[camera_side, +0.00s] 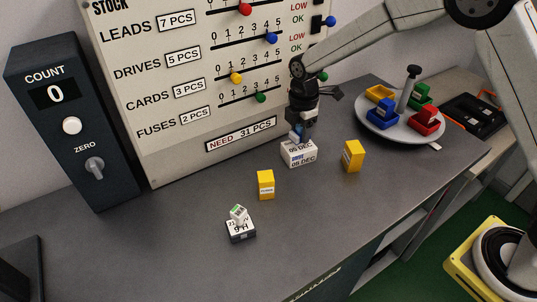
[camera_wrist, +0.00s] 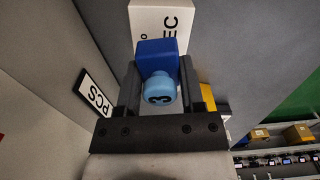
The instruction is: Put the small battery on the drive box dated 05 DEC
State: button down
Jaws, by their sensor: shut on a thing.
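The drive box dated 05 DEC (camera_side: 299,155) is a white block on the grey bench below the stock board. It also shows at the top of the wrist view (camera_wrist: 151,18), where part of its lettering is readable. My gripper (camera_side: 297,130) points down just above this box and is shut on a small blue piece with a pale blue round end (camera_wrist: 158,73), apparently the small battery. The piece sits between both fingers (camera_wrist: 160,88). Its lower end is at or just over the box top; I cannot tell whether they touch.
Two yellow boxes stand near, one at left (camera_side: 265,185) and one at right (camera_side: 353,156). Another dark-and-white box (camera_side: 241,232) carries a small white-and-green piece (camera_side: 239,213). A round tray (camera_side: 380,128) with coloured bins stands at right. The stock board (camera_side: 170,165) rises close behind. The front bench is clear.

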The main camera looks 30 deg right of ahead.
jog(key=shift+f, duration=1)
jog(key=shift+c, duration=1)
grip_release()
jog(key=shift+f, duration=0.1)
notch_tip(320, 180, up, 12)
jog(key=shift+r, duration=0.15)
jog(key=shift+s, duration=0.1)
